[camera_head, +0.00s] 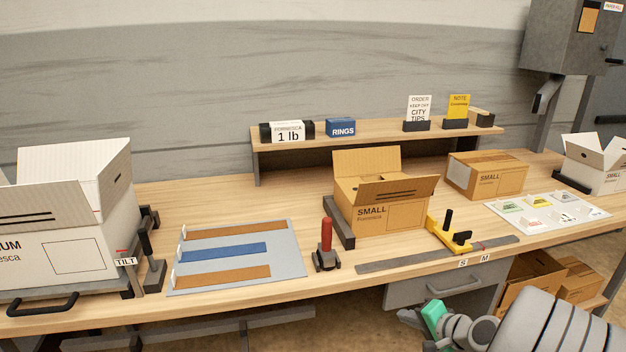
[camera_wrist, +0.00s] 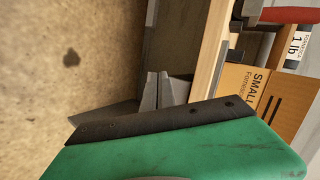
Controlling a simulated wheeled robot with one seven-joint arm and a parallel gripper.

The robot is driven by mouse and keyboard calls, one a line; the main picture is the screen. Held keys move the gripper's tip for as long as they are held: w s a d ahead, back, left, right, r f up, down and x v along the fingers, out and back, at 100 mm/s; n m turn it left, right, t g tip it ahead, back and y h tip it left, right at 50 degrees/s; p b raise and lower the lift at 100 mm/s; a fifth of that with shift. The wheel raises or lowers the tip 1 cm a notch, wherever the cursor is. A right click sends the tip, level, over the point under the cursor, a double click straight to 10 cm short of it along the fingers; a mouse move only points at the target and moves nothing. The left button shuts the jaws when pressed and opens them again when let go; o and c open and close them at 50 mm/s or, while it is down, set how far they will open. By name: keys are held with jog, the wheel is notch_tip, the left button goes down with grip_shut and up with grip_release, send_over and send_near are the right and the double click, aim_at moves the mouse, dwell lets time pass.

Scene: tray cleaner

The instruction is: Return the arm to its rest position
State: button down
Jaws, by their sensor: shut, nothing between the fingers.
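My arm comes in at the lower right of the head view, low in front of the table. My gripper (camera_head: 412,318) has a green body and dark fingers that point left, below the front edge of the table and apart from everything on it. In the wrist view the green body and a black strip fill the bottom, and the grey fingertips of my gripper (camera_wrist: 158,92) sit close together with nothing between them. The table edge (camera_wrist: 208,60) runs beside them.
The wooden table (camera_head: 310,275) holds a large white box (camera_head: 85,235), a mat with strips (camera_head: 290,250), a red-handled lever (camera_head: 326,240) and an open small carton (camera_head: 375,220). A grey drawer (camera_head: 440,285) and cartons on a low shelf (camera_head: 535,275) are near my arm.

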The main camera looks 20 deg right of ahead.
jog(key=s+a+r+n+g+p, duration=0.1)
jog(key=a+r+n+g+p, duration=0.2)
jog(key=a, duration=0.6)
jog(key=s+a+r+n+g+p, duration=0.1)
jog(key=s+a+r+n+g, duration=0.15)
jog(key=a+r+n, duration=0.45)
jog(key=s+a+r+n+g+h+p, duration=0.2)
jog(key=s+a+r+n, duration=0.1)
jog(key=s+a+r, duration=0.2)
jog(key=s+a, duration=0.2)
jog(key=s, duration=0.1)
jog(key=shift+s+a+h+p, duration=0.25)
jog(key=shift+a+h+p, duration=0.05)
jog(key=shift+a+p, duration=0.1)
